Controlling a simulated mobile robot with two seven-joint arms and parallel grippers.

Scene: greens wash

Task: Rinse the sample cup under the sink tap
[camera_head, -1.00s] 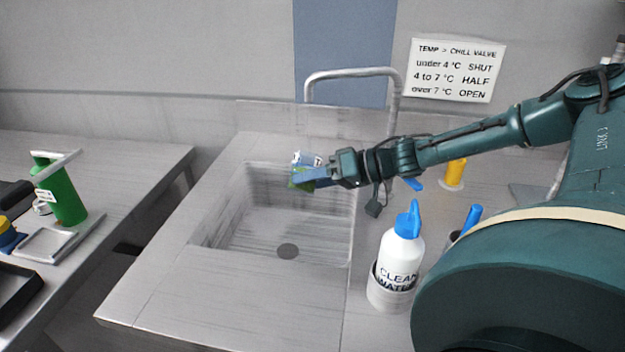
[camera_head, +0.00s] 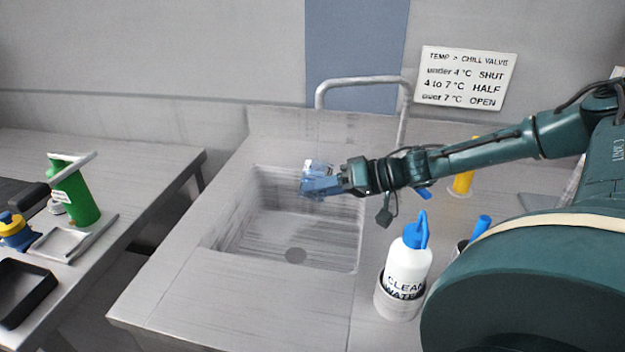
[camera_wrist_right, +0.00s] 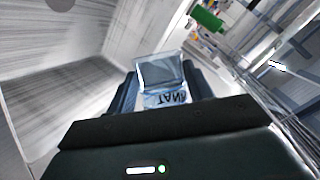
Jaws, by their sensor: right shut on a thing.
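The sample cup (camera_head: 318,166) is a small clear cup with a printed white label. My right gripper (camera_head: 322,184) is shut on it and holds it over the back right of the sink basin (camera_head: 270,235). In the right wrist view the clear cup (camera_wrist_right: 160,72) sits between the fingers, its label lettering upside down. The sink tap (camera_head: 360,80) is a grey arched pipe, and its spout end is above the cup in the picture. I see no water stream. The gripper hides part of the cup. My left gripper is not in view.
A "clean water" bottle (camera_head: 408,265) with a blue top stands in a holder right of the basin. A yellow bottle (camera_head: 463,182) is behind my right arm. On the left bench are a green container (camera_head: 76,195), a small tray (camera_head: 60,244) and a black tray (camera_head: 25,290).

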